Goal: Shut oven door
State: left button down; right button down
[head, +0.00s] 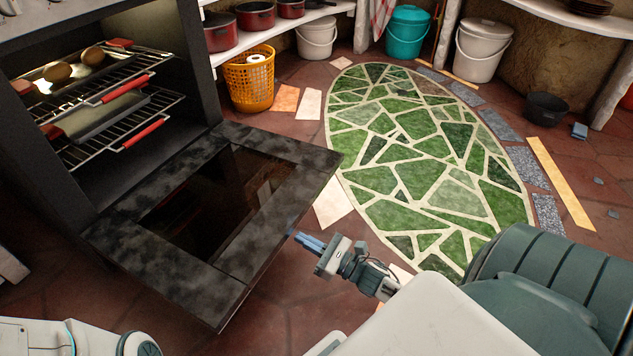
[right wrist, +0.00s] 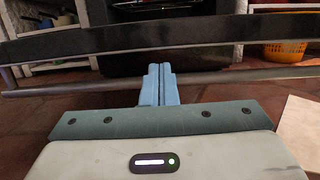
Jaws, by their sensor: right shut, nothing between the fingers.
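The oven (head: 195,75) stands at the left in the head view, with its dark, glass-paned door (head: 290,195) swung down wide open, roughly level above the floor. My right gripper (head: 307,240) is just right of the door's outer edge, shut and empty. In the right wrist view its blue fingers (right wrist: 159,84) are together, in front of the door's edge (right wrist: 190,31) and a long bar handle (right wrist: 215,76). The fingertips overlap the bar in the picture; I cannot tell if they touch it. My left gripper is not in view.
Inside the oven are wire racks (head: 110,105) with red grips, holding a dark tray and round items. An orange basket (head: 249,82) stands right of the oven. A green mosaic (head: 420,150) covers the open floor. Buckets (head: 408,32) stand at the back.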

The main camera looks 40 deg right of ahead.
jog(key=b+x, duration=0.1)
jog(key=x, duration=0.3)
jog(key=shift+w, duration=0.1)
jog(key=shift+r, duration=0.15)
